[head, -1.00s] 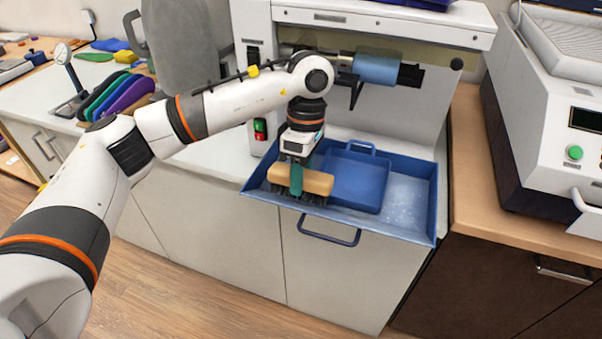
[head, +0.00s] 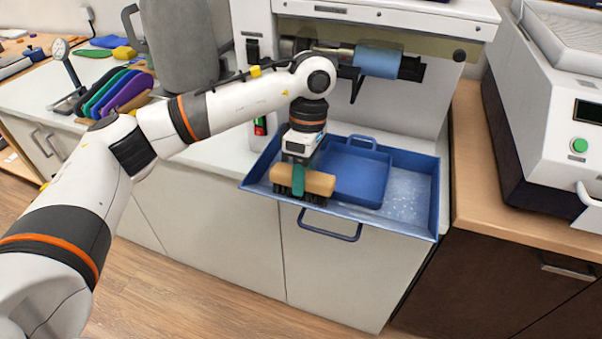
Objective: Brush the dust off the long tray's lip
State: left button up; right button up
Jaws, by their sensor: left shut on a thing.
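The long blue tray (head: 425,205) sits below the grinding machine, with its lip (head: 385,227) along the front and a handle (head: 328,230) below it. Pale dust (head: 405,190) lies on the tray floor at the right. My left gripper (head: 300,182) is shut on a brush (head: 318,183) with a tan wooden back and dark bristles. The brush is at the left part of the front lip, bristles down. Whether the bristles touch the lip cannot be told. My right gripper is not in view.
A smaller blue pan (head: 355,175) lies inside the long tray. The machine's blue roller (head: 376,62) is above. Coloured insoles (head: 115,92) stand in a rack at the left. A white machine (head: 560,130) stands on the wooden counter (head: 485,180) at the right.

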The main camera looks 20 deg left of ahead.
aim_at(324, 177)
pick_arm(q)
jog(key=shift+d+r, duration=0.1)
jog(key=shift+d, duration=1.3)
jog(key=shift+s+d+f+b, duration=0.15)
jog(key=shift+d+b, duration=0.25)
jog(key=shift+d, duration=1.05)
jog(key=shift+d+f+b, duration=0.1)
jog(key=shift+d+b, duration=0.25)
jog(key=shift+d, duration=1.05)
jog(key=shift+s+d+r, duration=0.1)
jog(key=shift+d, duration=1.5)
jog(key=shift+s+d+r, duration=0.1)
jog(key=shift+d, duration=1.45)
jog(key=shift+b, duration=0.35)
jog(key=shift+w+f, duration=0.1)
jog(key=shift+f, duration=0.05)
jog(key=shift+w+a+f+b, duration=0.1)
jog(key=shift+a+b, duration=0.65)
jog(key=shift+a, duration=1.35)
jog(key=shift+a+r+b, duration=0.15)
jog(key=shift+a+b, duration=0.1)
jog(key=shift+a, duration=1.05)
jog(key=shift+a+r+b, duration=0.1)
jog(key=shift+a+b, duration=0.1)
jog(key=shift+a, duration=1.05)
jog(key=shift+w+a, duration=0.1)
jog(key=shift+a, duration=0.6)
jog(key=shift+a+f+b, duration=0.1)
jog(key=shift+a+b, duration=0.6)
jog(key=shift+a, duration=1.55)
